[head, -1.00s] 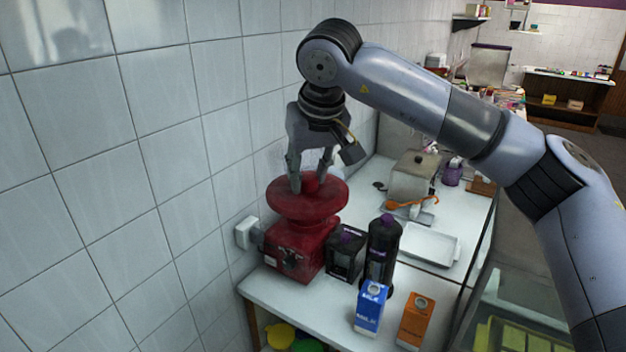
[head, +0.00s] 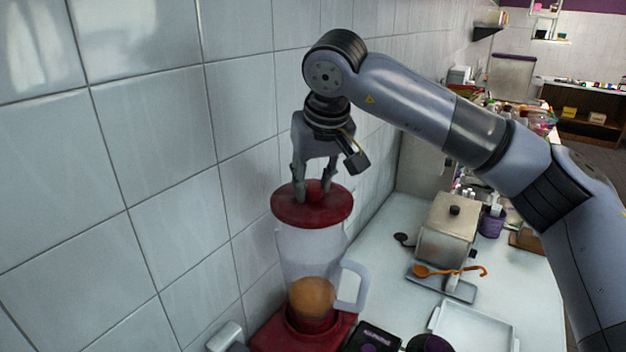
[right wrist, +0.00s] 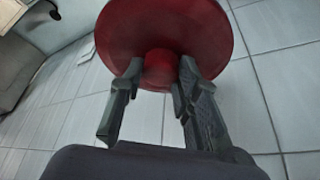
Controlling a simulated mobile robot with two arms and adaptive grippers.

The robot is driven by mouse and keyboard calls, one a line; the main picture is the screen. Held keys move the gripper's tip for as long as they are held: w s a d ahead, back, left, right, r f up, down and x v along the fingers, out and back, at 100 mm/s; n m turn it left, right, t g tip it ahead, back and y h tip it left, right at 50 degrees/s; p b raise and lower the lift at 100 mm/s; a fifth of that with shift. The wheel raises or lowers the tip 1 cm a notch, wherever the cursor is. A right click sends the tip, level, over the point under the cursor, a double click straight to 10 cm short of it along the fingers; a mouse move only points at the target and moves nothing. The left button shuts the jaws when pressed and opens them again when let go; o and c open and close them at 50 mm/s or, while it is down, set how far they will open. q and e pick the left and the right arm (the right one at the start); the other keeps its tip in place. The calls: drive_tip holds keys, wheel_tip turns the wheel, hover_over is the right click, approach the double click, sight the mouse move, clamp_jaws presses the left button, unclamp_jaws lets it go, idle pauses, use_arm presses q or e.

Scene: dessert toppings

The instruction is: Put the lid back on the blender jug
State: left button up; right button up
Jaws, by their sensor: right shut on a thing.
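My right gripper (head: 314,192) points down and is shut on the knob of the round red lid (head: 290,206). In the right wrist view my fingertips (right wrist: 158,80) are on either side of the knob, and the lid (right wrist: 200,28) spreads out beyond them. The clear blender jug (head: 300,252) stands upright on its red base (head: 268,337), with its handle to the right and an orange-brown round thing inside low down. The lid is level at the jug's top and covers its mouth from view. I cannot tell whether it rests on the rim. My left gripper is not in view.
The tiled wall (head: 160,170) is close on the left and behind. Dark container tops (head: 375,338) show at the bottom edge.

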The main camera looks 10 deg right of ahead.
sight(315, 203)
drive_tip(key=shift+s+a+f+b, duration=0.15)
drive_tip(key=shift+s+f+b, duration=0.4)
drive_tip(key=shift+f+b, duration=0.1)
drive_tip(key=b+x, duration=0.1)
drive_tip(key=x, duration=0.1)
drive_tip(key=b+x, duration=0.1)
drive_tip(key=shift+s+f+b, duration=0.15)
drive_tip(key=shift+f+b, duration=0.15)
drive_tip(key=shift+f, duration=0.35)
drive_tip(key=shift+s+f+b, duration=0.1)
drive_tip(key=shift+f+b, duration=0.2)
drive_tip(key=shift+b, duration=0.1)
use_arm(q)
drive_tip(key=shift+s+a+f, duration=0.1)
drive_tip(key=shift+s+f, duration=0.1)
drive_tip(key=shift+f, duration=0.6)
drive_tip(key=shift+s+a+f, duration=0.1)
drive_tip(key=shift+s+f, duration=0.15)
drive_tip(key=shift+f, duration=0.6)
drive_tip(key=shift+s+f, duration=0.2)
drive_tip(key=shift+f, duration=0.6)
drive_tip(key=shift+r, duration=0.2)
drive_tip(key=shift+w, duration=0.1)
use_arm(e)
drive_tip(key=shift+f, duration=0.15)
